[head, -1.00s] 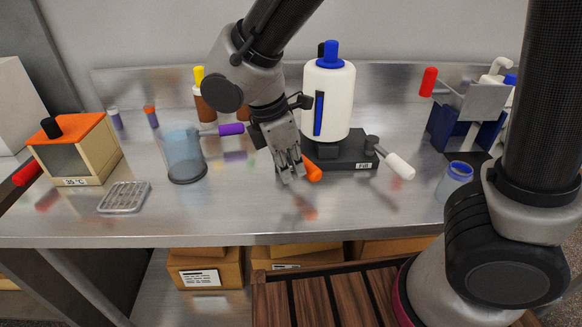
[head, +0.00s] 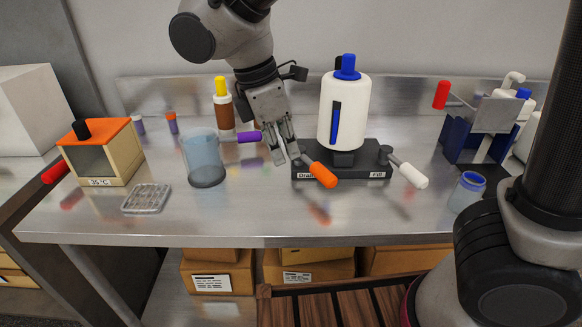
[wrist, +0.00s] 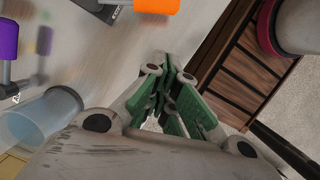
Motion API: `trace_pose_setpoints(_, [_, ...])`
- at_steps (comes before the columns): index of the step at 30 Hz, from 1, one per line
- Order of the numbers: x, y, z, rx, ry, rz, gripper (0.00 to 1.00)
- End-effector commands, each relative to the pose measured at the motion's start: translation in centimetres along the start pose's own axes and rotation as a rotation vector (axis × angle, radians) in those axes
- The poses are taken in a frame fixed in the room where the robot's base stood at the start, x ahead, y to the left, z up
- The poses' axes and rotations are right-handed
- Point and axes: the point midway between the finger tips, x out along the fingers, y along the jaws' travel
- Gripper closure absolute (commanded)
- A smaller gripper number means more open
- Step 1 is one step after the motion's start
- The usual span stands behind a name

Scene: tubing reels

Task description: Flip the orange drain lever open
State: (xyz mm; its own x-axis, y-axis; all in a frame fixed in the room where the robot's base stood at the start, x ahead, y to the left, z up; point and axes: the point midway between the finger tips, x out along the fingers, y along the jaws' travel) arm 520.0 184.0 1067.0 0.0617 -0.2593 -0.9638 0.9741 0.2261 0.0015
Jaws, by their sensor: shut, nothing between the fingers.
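The orange drain lever (head: 322,175) sticks out toward the front from the left end of a dark base (head: 345,160) labelled "Drain" and "Fill". A white tank with a blue cap (head: 344,112) stands on this base. My gripper (head: 287,160) is shut and empty, just left of the lever, pointing down over the table. I cannot tell from the head view whether it touches the lever's grey stem. In the wrist view the green-padded fingers (wrist: 168,68) are together, and the orange handle (wrist: 157,5) shows at the top edge, apart from the fingertips.
A white-handled lever (head: 413,175) is on the base's right end. A blue-lidded jar (head: 468,190) is at right. The front table strip is mostly clear.

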Motion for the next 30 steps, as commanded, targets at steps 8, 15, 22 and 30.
trace_pose_setpoints(8, [-2.6, -0.2, 0.0, 0.000, 0.000, 0.000, 1.00])
trace_pose_setpoints(15, [-2.7, -0.2, 0.0, 0.000, 0.000, -0.001, 1.00])
trace_pose_setpoints(22, [-2.7, -0.1, -0.3, 0.064, 0.012, 0.005, 1.00])
trace_pose_setpoints(30, [0.2, -2.2, 4.2, 0.515, 0.129, -0.043, 1.00])
